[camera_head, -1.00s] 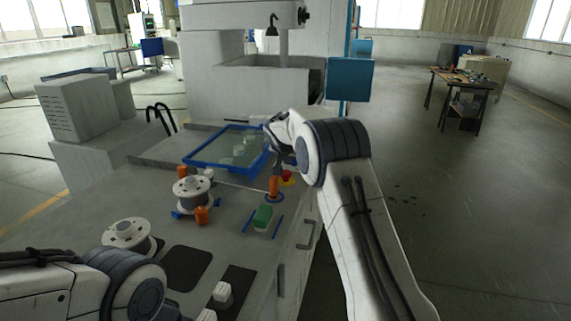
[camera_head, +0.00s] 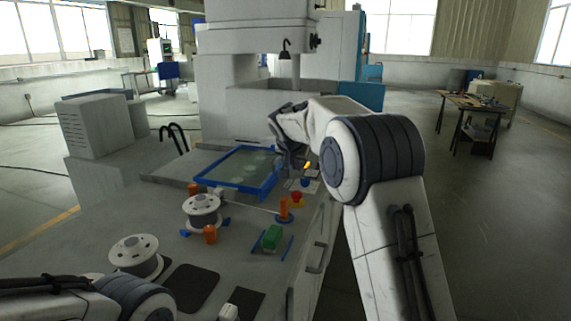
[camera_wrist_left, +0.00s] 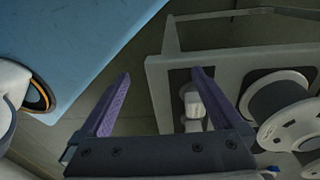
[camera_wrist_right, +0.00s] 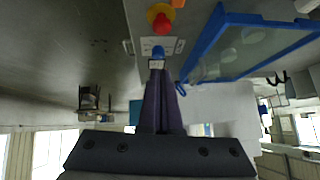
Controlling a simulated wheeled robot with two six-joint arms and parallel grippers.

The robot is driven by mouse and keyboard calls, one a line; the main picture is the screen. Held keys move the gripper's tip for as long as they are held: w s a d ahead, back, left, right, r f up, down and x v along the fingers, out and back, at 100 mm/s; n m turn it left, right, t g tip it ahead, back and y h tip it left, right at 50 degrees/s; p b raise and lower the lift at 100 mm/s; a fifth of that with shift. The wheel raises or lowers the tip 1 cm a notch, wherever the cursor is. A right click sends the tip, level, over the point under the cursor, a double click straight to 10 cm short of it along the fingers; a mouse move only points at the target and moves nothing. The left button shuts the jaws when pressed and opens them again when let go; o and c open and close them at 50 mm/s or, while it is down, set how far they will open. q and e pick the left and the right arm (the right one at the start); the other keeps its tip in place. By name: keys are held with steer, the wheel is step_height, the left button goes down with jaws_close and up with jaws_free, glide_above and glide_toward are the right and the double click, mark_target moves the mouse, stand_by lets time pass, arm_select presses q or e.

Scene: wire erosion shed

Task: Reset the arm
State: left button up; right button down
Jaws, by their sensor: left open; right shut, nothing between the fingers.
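My right arm reaches over the right edge of the grey bench (camera_head: 150,210), with its wrist bent down. Its gripper (camera_head: 287,164) is beside the right side of the blue-framed glass tray (camera_head: 240,168). In the right wrist view, the fingers (camera_wrist_right: 157,74) are shut together with nothing between them. Their tips appear just below a blue knob (camera_wrist_right: 157,52) in that picture; contact cannot be told. My left gripper (camera_wrist_left: 161,75) is open and empty in the left wrist view. In the head view, only part of the left arm shows at lower left; its gripper is out of frame.
White spools (camera_head: 203,210) stand further left. The machine column (camera_head: 222,100) rises behind the tray. Open floor lies to the right.

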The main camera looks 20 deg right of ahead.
arm_select(q)
steer(key=shift+r+p, duration=1.4)
steer(key=shift+r, duration=0.05)
arm_select(e)
steer(key=s+a+f+n+g+y, duration=0.3)
steer(key=s+a+n, duration=0.4)
steer(key=s+a, duration=1.3)
arm_select(q)
steer(key=shift+r+p, duration=1)
steer(key=shift+p, duration=0.05)
arm_select(e)
steer(key=s+f+n+g+y, duration=0.1)
steer(key=s+n, duration=0.3)
steer(key=s, duration=1)
steer(key=s+f+n+g, duration=0.3)
steer(key=s, duration=1.1)
steer(key=shift+d+f+n+g+y, duration=0.15)
steer(key=shift+f+n+g+y, duration=0.15)
steer(key=shift+n+g+y, duration=0.1)
